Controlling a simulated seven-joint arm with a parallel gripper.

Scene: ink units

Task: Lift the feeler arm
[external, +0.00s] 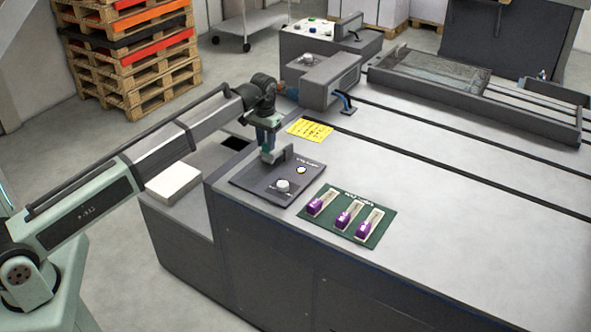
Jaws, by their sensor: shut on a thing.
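My gripper (268,147) points down over a dark control panel (262,191) near the left edge of the machine top. It is shut on a small dark grey bar at the panel's back edge, which looks like the feeler arm (281,157). The fingers hide part of the bar. I cannot tell whether the bar is lifted or resting on the panel. The panel also carries a round pale knob (283,185) and a small lit button (301,170).
A green panel (340,231) with three purple sliders lies right of the dark panel. A yellow note (310,130) lies behind. A grey unit (330,82) stands farther back. A white block (173,182) sits on the lower ledge.

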